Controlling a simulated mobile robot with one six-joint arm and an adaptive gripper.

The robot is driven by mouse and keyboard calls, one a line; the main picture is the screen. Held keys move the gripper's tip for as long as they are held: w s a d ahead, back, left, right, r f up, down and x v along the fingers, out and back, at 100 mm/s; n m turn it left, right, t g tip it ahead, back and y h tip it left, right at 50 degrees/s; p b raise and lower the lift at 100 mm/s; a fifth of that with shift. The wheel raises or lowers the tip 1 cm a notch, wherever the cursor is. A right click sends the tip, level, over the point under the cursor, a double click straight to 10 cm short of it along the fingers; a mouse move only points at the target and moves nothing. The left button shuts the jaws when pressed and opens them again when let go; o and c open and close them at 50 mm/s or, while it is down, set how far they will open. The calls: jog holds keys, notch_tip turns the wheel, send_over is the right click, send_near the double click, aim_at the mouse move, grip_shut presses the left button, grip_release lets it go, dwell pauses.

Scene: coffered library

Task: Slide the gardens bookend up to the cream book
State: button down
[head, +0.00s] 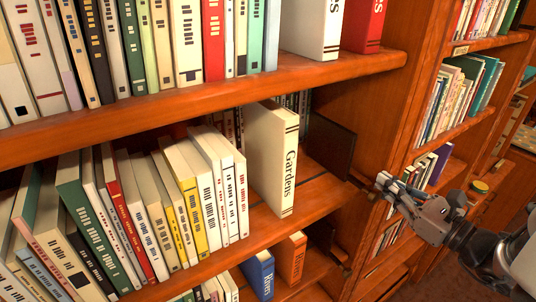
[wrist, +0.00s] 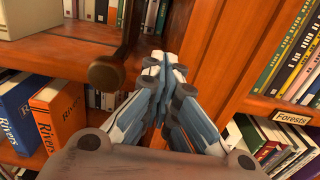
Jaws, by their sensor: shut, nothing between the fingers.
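The cream book (head: 273,160), lettered "Gardens", stands upright on the middle shelf at the right end of a row of books. The dark upright plate of the bookend (head: 331,143) stands to its right, with a gap of bare shelf between them. In the wrist view the bookend's round brown knob (wrist: 106,73) shows close up, and the cream book's lower part (wrist: 35,14) is at top left. My gripper (head: 382,181) is shut and empty in front of the shelf edge, right of the knob. In the wrist view its fingertips (wrist: 160,62) are apart from the knob.
A wooden upright (head: 385,110) divides this bay from the one at right, near my gripper. The blue book (head: 258,276) and orange book (head: 291,258), both lettered "Rivers", stand on the shelf below. The upper shelf (head: 340,70) overhangs the cream book.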

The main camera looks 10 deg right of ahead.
jog(key=d, duration=0.1)
jog(key=w+d, duration=0.1)
jog(key=d, duration=0.1)
jog(key=shift+w+d+p, duration=0.3)
jog(key=shift+d+p, duration=0.05)
jog(key=shift+p, duration=0.05)
dwell(0.4)
jog(key=v, duration=1.2)
